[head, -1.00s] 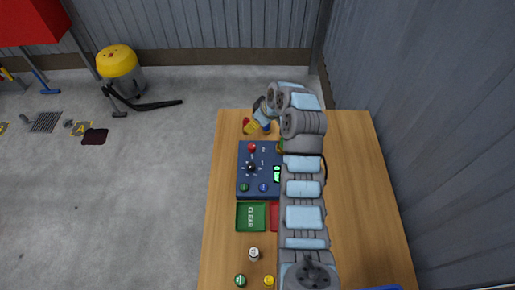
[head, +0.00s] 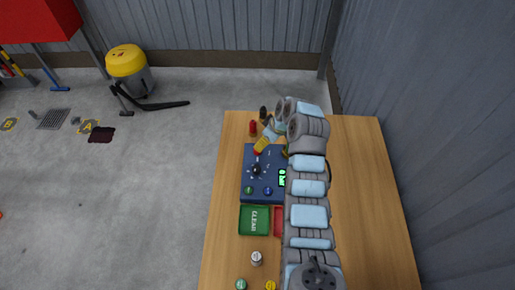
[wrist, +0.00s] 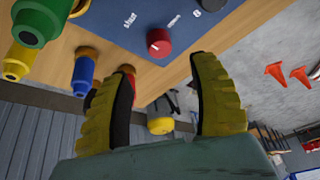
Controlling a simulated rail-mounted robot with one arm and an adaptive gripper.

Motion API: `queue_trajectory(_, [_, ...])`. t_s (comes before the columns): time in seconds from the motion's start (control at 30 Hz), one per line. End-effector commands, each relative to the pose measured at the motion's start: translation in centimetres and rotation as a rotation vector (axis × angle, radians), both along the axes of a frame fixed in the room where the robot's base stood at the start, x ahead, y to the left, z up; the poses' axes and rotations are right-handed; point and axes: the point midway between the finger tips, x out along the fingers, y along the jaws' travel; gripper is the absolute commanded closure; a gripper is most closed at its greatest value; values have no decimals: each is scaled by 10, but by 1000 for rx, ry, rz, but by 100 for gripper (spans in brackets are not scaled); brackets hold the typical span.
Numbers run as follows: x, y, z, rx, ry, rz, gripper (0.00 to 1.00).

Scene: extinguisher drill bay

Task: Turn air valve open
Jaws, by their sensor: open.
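The red valve knob (wrist: 158,42) sits on the blue panel (wrist: 145,15), with the word "shut" printed beside it. My gripper (wrist: 166,68) is open, with its yellow ribbed fingers apart. In the wrist view the knob shows between and a little beyond the fingertips, with nothing held. In the head view my gripper (head: 262,143) is at the panel's back left corner, and only a bit of the red knob (head: 257,152) shows beneath it. I cannot tell whether the fingers touch it.
A red cylinder (head: 253,128) and a black one (head: 263,113) stand behind the panel. Green (wrist: 38,20) and blue (wrist: 83,72) fittings are close left in the wrist view. A green tray (head: 242,220) lies in front. The right tabletop (head: 365,190) is clear.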

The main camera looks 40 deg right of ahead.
Motion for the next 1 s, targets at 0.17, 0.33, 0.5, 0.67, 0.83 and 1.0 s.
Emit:
queue_trajectory(0.17, [8,3,-19,2,0,1,39])
queue_trajectory(0.33, [15,5,-34,2,0,1,39])
queue_trajectory(0.5, [19,7,-50,3,4,0,39])
queue_trajectory(0.67, [24,7,-61,2,0,-1,39])
queue_trajectory(0.83, [28,8,-68,1,0,0,39])
queue_trajectory(1.0, [30,9,-73,-1,-1,0,39])
